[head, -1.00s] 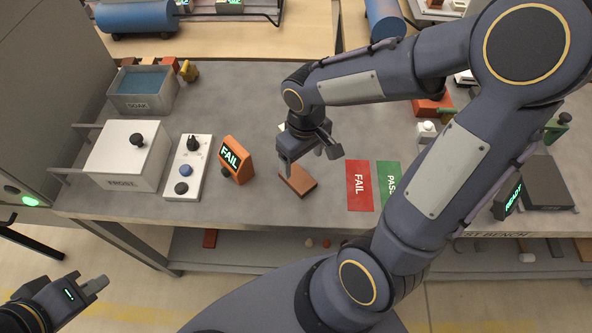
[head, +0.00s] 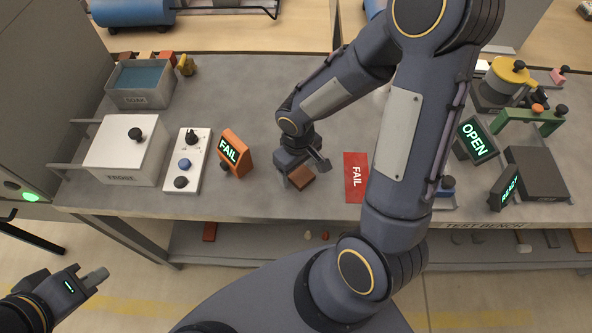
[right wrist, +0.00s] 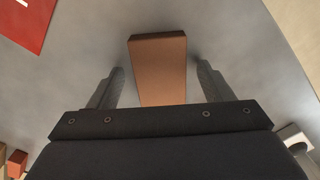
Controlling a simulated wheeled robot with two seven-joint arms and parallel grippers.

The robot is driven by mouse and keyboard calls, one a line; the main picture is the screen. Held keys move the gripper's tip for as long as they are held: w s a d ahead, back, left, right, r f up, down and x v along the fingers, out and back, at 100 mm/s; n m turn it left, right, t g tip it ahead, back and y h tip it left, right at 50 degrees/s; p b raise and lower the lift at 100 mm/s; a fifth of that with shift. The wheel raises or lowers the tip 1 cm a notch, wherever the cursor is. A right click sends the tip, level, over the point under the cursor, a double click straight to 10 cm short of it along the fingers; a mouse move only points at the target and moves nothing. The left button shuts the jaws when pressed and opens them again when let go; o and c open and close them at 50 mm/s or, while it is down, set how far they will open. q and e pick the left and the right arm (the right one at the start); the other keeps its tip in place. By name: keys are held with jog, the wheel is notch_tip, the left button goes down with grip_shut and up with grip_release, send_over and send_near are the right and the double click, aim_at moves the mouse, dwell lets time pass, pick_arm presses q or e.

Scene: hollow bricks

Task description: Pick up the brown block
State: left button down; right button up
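The brown block (head: 301,178) lies flat on the grey bench, partly hidden under my right gripper in the head view. In the right wrist view the brown block (right wrist: 158,68) stretches between and beyond the two fingers. My right gripper (right wrist: 160,82) is open, with one finger on each side of the block and a visible gap on both sides. In the head view my right gripper (head: 292,183) is low over the block. My left gripper (head: 98,279) is at the lower left, away from the bench; its finger opening is not clear.
A red FAIL mat (head: 355,177) lies right of the block. An orange FAIL display (head: 235,153) and a white panel with knobs (head: 187,162) stand to the left. The white FROST box (head: 122,152) is further left. My right arm hides part of the bench.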

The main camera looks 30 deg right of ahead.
jog(key=c, duration=1.1)
jog(key=shift+o, duration=0.2)
jog(key=shift+r, duration=0.1)
